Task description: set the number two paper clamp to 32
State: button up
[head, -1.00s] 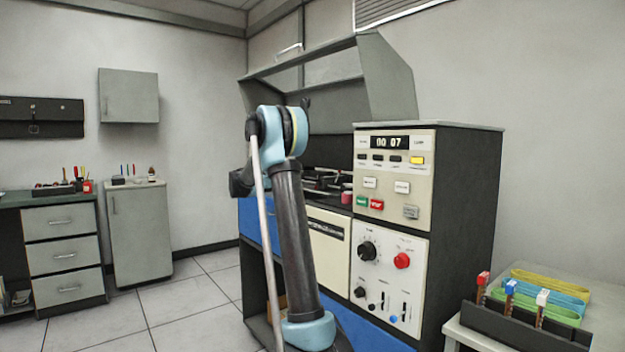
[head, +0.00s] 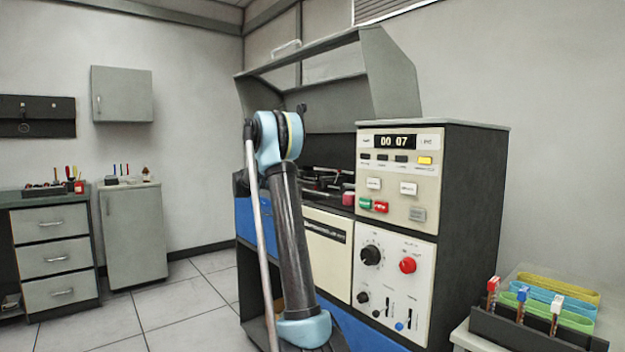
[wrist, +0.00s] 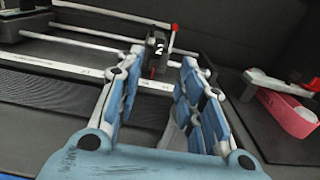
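In the wrist view, the number two paper clamp (wrist: 157,46) is a small dark block with a white "2" on its face. It sits on the silver rails at the back, with a thin red strip below the number. My gripper (wrist: 161,56) is open, its two blue-padded fingers spread apart, with the clamp showing beyond and between the fingertips. Nothing is held between the fingers. A pale ruler strip (wrist: 62,67) runs along in front of the clamp; its figures are too small to read. In the head view my arm hides the gripper, and I cannot pick out the clamp.
A red-tipped rod (wrist: 140,16) runs above the clamp. A pink-red holder (wrist: 288,108) stands at the right. The machine's control panel (head: 398,185) shows "00 07" and stands beside the work bay. A dark rack (head: 535,328) of stamps stands at the lower right.

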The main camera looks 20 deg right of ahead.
jog(key=x, duration=1.3)
jog(key=shift+d, duration=0.2)
jog(key=shift+w, duration=0.1)
grip_shut()
